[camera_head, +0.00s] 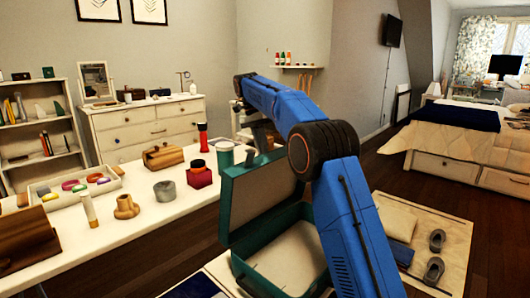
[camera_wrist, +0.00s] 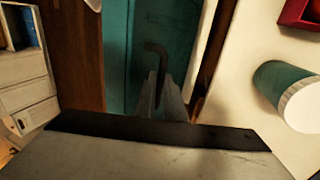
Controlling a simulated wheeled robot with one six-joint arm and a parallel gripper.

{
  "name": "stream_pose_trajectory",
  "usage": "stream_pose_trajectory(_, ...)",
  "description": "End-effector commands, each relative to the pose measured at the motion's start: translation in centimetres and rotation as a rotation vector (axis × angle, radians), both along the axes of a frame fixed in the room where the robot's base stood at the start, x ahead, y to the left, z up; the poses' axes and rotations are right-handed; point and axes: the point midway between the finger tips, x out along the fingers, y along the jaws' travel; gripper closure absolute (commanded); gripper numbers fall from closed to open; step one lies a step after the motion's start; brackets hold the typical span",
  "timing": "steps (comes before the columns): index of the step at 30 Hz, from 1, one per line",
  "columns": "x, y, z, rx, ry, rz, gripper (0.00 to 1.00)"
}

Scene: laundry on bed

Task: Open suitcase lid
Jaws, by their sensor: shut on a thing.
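The green suitcase (camera_head: 242,272) stands open, with a pale inside. Its lid (camera_head: 265,180) is raised and stands steeply up from the back left side. My gripper (camera_head: 262,138) is at the lid's top edge, partly hidden by my blue arm. In the wrist view, my gripper's two grey fingers (camera_wrist: 166,88) are shut on a dark, bent handle (camera_wrist: 155,48) in front of the green lid surface (camera_wrist: 128,50). The handle's lower part is hidden between the fingers.
Left of the suitcase, a white table (camera_head: 150,235) holds a red jar (camera_head: 199,176), a green cup (camera_head: 225,157), a grey pot (camera_head: 165,190) and a tray (camera_head: 75,193). Right of it, slippers (camera_head: 433,268) lie on a pale mat. A bed (camera_head: 470,145) stands farther right.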

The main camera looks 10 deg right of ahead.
Motion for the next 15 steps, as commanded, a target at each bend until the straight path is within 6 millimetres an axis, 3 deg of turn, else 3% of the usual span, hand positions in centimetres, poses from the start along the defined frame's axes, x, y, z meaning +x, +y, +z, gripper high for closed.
stream_pose_trajectory(14, 0.2, 0.06, -0.46, -0.004, 0.01, 0.0, 1.0)
stream_pose_trajectory(15, 0.19, 0.06, -0.46, -0.004, 0.009, 0.0, 0.81)
